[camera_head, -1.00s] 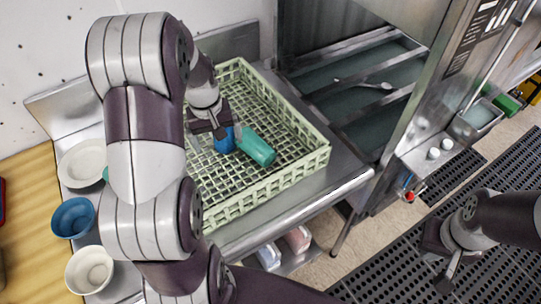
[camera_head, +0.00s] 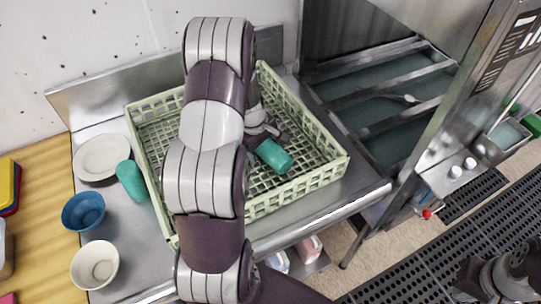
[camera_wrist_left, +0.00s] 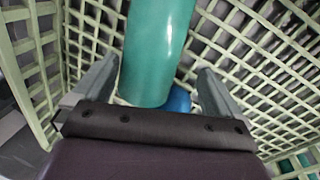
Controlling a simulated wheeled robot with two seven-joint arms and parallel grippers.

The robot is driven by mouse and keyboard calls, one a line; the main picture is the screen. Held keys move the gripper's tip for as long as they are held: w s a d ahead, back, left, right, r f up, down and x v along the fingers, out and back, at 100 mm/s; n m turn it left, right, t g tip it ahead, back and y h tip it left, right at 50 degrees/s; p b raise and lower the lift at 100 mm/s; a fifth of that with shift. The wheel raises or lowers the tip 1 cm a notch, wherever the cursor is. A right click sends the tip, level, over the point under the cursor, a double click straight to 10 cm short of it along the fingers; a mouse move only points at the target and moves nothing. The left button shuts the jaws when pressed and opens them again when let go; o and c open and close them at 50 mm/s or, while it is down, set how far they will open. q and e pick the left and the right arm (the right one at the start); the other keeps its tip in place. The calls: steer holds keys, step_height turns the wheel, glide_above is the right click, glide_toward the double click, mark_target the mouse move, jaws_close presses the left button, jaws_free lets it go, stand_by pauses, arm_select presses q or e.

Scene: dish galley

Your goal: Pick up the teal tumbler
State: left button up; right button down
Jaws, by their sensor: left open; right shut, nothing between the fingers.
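A teal tumbler (camera_head: 274,156) lies on its side in the pale green rack (camera_head: 320,168). My left gripper (camera_head: 262,132) is open, low in the rack at the tumbler's end; my arm partly hides it. In the left wrist view the tumbler (camera_wrist_left: 158,50) extends between and beyond the two spread fingers (camera_wrist_left: 157,72), with no clear grip on it. A blue object (camera_wrist_left: 178,101) shows just under its near end. A second teal tumbler (camera_head: 131,181) stands tilted-looking on the steel counter, left of the rack. My right gripper (camera_head: 472,280) is shut at the lower right, partly cut off.
A white plate (camera_head: 101,158), a blue bowl (camera_head: 83,212) and a cream bowl (camera_head: 95,264) stand on the counter at left. The rack's walls surround my left gripper. A steel machine (camera_head: 400,100) with an open bay adjoins the counter at right.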

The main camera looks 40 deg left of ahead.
arm_select(q)
steer(key=x, duration=0.2)
steer(key=shift+f, duration=0.3)
steer(key=shift+s, duration=0.1)
steer(key=c, duration=1.1)
steer(key=shift+o, duration=0.2)
